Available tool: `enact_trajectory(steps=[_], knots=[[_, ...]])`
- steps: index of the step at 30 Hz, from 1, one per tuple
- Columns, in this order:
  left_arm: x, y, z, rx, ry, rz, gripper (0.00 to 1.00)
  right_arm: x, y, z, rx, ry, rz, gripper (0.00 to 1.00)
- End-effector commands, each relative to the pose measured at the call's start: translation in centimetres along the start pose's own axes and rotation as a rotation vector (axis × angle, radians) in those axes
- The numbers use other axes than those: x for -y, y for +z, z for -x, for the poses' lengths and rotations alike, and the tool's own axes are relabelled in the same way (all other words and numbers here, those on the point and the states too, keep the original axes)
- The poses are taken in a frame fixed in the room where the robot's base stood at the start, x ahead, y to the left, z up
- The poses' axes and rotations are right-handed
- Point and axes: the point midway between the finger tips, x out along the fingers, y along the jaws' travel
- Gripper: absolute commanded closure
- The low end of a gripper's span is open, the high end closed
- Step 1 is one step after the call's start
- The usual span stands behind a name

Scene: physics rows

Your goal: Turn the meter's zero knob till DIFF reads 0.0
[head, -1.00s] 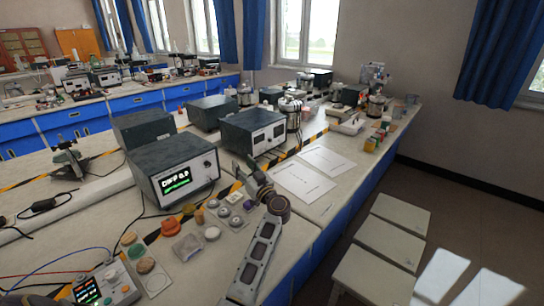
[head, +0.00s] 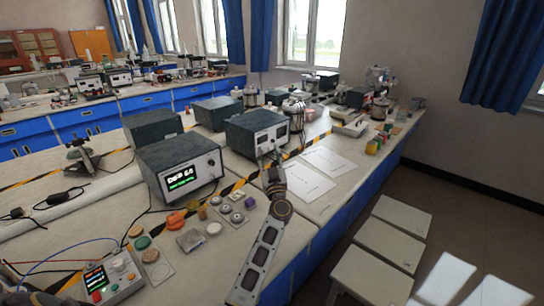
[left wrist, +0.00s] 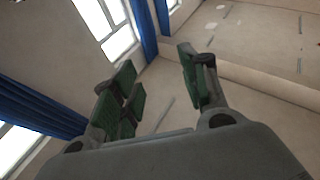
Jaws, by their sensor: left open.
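The meter (head: 180,170) is a dark grey box with a light front on the near bench. Its lit display (head: 181,176) shows DIFF in white with what looks like 0.0, though the digits are blurred, and a green line below. The small dark zero knob (head: 211,162) is at the right of the front panel and is uncovered. My left gripper (head: 271,164) is to the right of the knob, clear of the meter. In the left wrist view the left gripper (left wrist: 160,80) is open and empty, with green pads apart. My right gripper is not in view.
Another instrument box (head: 254,131) stands just behind my left gripper. White sheets (head: 309,178) lie to its right. Knobs and small parts, including an orange one (head: 176,221), lie in front of the meter. A small box with a lit screen (head: 112,276) is at lower left.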

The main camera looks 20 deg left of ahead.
Motion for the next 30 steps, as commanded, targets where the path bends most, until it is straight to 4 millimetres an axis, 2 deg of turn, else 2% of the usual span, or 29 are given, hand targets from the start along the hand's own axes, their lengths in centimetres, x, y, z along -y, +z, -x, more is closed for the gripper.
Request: enact_trajectory(steps=[9, 20, 30], knots=[[-0.8, -0.3, 0.0, -0.004, 0.036, 0.019, 0.56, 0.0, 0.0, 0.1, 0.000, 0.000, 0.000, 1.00], [-0.7, -0.2, 0.1, -0.001, 0.036, 0.016, 0.56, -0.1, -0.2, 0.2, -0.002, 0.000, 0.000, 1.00], [-0.3, 0.6, 0.8, 0.021, 0.034, 0.007, 0.56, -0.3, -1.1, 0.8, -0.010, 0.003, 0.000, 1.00]])
